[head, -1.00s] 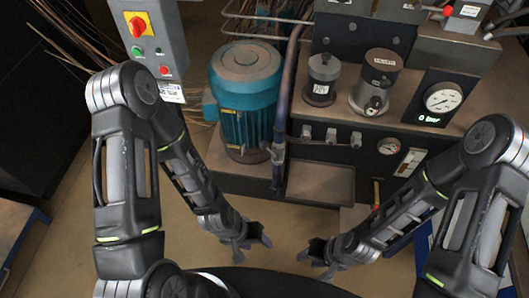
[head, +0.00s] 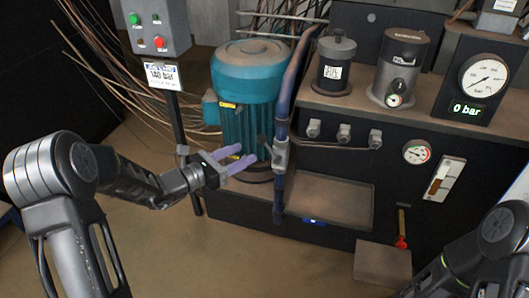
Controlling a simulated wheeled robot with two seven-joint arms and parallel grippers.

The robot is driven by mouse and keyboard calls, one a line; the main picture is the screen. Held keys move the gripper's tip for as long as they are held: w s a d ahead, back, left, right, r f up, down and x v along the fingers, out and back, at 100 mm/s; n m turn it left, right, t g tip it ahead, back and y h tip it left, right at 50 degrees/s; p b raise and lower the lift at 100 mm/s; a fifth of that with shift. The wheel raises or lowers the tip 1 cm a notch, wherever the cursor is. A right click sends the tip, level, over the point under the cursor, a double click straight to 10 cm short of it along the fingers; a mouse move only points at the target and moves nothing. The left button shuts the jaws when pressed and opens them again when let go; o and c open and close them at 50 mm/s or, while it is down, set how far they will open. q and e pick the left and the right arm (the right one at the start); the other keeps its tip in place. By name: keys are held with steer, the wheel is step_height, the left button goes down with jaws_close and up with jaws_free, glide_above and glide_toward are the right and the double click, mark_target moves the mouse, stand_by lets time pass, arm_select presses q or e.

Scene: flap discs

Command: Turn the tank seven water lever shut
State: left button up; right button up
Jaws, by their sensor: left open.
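My left gripper (head: 236,160) is open and empty. Its two fingers point right, toward the blue vertical pipe (head: 292,85), and it appears in front of the lower part of the teal motor. A grey valve with a small lever (head: 279,152) sits on that pipe, just right of the fingertips; I see no contact. A small red fitting on a brass stem (head: 401,242) is low on the dark cabinet front at right. No tank seven label is readable, so I cannot tell which is the task's lever. My right gripper is out of view; only its arm shows at lower right.
The teal motor (head: 248,95) stands behind the left gripper. A grey control box (head: 145,28) on a post and loose copper-coloured cables are at left. A shallow tray (head: 330,203) and a brown box (head: 382,264) are right of the pipe. The floor at lower middle is clear.

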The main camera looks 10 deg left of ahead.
mark_target(259, 141)
arm_select(q)
steer(key=shift+r+n+t+h, duration=0.3)
steer(key=shift+r+n+t, duration=0.1)
steer(key=shift+r, duration=0.55)
steer(key=shift+w+d, duration=0.15)
steer(key=b+x, duration=0.1)
steer(key=x, duration=0.5)
steer(key=shift+w+d+f+b, duration=0.15)
steer(key=shift+d+b, duration=0.05)
steer(key=shift+b, duration=0.1)
steer(key=shift+w+d, duration=0.3)
steer(key=shift+w, duration=0.15)
jaws_close()
